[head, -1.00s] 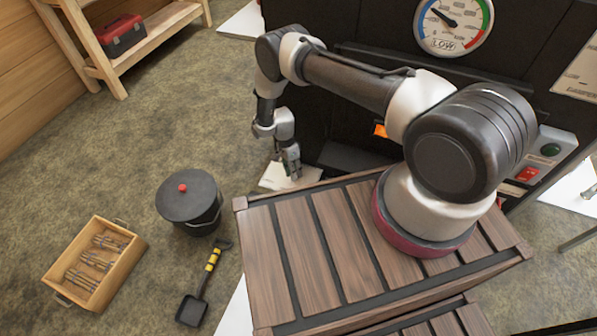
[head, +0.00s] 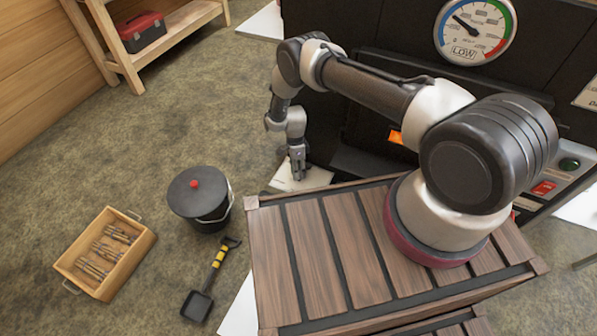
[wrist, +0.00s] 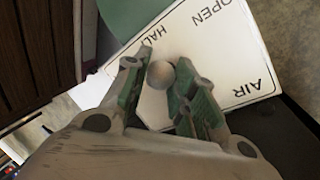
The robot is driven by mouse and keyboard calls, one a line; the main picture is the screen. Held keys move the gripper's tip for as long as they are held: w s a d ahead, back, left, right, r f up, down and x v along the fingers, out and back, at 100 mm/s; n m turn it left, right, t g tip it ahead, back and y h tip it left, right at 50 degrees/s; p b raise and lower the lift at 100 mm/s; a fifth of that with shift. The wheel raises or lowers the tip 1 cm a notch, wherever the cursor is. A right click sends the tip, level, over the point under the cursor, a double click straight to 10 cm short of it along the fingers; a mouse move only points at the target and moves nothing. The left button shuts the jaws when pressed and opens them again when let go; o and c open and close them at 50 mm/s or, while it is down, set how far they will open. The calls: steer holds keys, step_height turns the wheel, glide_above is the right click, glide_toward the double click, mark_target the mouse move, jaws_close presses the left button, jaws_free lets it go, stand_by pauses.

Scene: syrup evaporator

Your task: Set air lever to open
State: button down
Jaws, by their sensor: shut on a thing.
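A white placard (wrist: 225,50) lettered AIR, HALF and OPEN lies under my gripper in the wrist view. In the head view it is a pale plate (head: 312,180) at the foot of the dark evaporator. The air lever's round grey knob (wrist: 160,75) shows between my fingertips. My gripper (wrist: 161,76) is shut on this knob, with a green-lined finger on each side. In the head view my gripper (head: 298,173) reaches down over the plate. The lever's shaft is hidden, so its exact setting cannot be told.
The dark evaporator front (head: 370,45) carries a round gauge (head: 475,30) marked LOW. A lidded black bucket (head: 198,198), a shovel (head: 205,290) and a wooden crate of sticks (head: 140,243) stand on the floor at left. A red toolbox (head: 142,32) sits on a shelf.

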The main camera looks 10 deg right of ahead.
steer(key=c, duration=1.1)
jaws_free()
steer(key=shift+r, duration=0.1)
steer(key=shift+r, duration=0.4)
step_height(320, 180, up, 9)
steer(key=shift+r, duration=0.1)
